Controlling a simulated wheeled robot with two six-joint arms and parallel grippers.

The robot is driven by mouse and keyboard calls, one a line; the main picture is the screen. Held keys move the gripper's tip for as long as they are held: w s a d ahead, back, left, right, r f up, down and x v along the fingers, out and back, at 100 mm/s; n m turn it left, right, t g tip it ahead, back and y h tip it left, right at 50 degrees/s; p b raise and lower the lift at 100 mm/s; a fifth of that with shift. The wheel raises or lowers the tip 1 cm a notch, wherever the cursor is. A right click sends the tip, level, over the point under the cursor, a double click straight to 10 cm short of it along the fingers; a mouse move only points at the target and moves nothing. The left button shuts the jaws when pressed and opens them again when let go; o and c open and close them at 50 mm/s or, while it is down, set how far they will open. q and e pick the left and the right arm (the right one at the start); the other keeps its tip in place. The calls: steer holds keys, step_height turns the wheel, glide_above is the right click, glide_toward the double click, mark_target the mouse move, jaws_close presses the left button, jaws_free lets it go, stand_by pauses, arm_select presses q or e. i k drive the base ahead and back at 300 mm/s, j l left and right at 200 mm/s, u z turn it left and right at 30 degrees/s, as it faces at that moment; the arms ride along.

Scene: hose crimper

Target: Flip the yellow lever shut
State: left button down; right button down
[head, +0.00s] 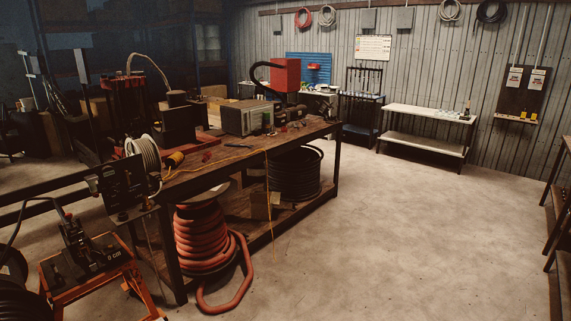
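A dark panel (520,98) hangs on the right part of the far wall, with two grey pipes running up from it. Two white labels sit on the panel. Small yellow parts (523,116) show along its lower edge. They are too small to tell whether one is the yellow lever or how it is set. Neither of my grippers is in view.
A wooden workbench (240,152) stands left of centre, carrying machines and tools. A red hose coil (205,238) stands under it, with a loop on the floor. A white-topped table (430,112) stands along the far wall. The concrete floor (400,230) is clear at centre right.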

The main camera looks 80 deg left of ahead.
mark_target(126, 171)
steer(key=u, duration=3.9)
steer(key=i+l, duration=0.15)
steer(key=i, duration=0.35)
steer(key=i+l, duration=0.15)
steer(key=i, duration=0.4)
steer(key=i+l, duration=0.15)
steer(key=i, duration=0.35)
steer(key=i+l, duration=0.15)
steer(key=i, duration=0.4)
steer(key=i+l, duration=0.15)
steer(key=i, duration=0.35)
steer(key=i+l, duration=0.15)
steer(key=i, duration=0.35)
steer(key=j+u, duration=0.05)
